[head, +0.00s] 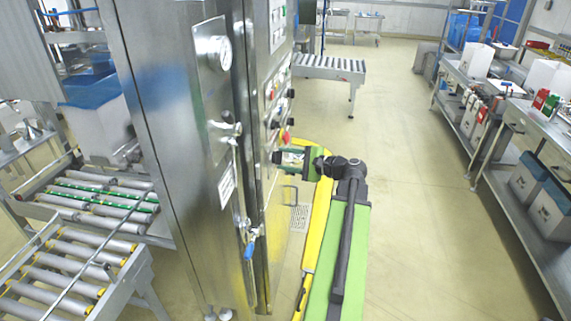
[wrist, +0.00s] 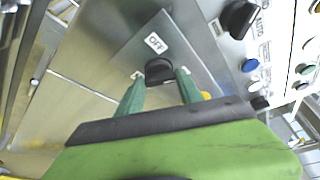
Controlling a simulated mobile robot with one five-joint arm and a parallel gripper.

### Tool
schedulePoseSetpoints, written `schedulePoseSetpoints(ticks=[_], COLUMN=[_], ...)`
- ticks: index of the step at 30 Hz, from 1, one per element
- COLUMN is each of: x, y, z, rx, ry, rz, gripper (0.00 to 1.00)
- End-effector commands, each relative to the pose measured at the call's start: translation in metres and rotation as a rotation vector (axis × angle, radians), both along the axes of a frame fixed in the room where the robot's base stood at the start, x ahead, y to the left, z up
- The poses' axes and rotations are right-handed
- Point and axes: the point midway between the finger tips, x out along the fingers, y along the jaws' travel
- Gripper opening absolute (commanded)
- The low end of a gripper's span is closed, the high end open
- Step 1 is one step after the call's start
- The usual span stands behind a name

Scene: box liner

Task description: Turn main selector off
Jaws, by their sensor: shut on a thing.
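The main selector (wrist: 159,71) is a black knob on a grey metal plate in the wrist view. A white label reading OFF (wrist: 156,43) sits just above it on the plate. My gripper (wrist: 160,82) has its two green fingers on either side of the knob, shut on it. In the head view my gripper (head: 281,157) reaches left to the front panel of the steel cabinet, and the knob is hard to make out there. The knob's exact pointing direction is not clear.
Another black knob (wrist: 238,18), a blue button (wrist: 250,65) and more controls sit to the right on the same panel. The steel cabinet (head: 165,110) carries a gauge and a blue-handled valve (head: 249,250). A roller conveyor (head: 75,262) stands left.

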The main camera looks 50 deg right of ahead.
Motion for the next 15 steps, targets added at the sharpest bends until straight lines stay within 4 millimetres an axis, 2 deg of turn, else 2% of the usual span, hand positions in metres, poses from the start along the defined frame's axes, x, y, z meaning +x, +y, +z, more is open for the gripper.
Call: schedulePoseSetpoints(ticks=[1, 15], x=[-0.0018, -0.0014], y=[0.0025, 0.0026], z=[-0.0086, -0.0136], rx=[-0.039, -0.420], ry=[-0.015, -0.250], rz=[0.003, 0.005], gripper=[0.02, 0.02])
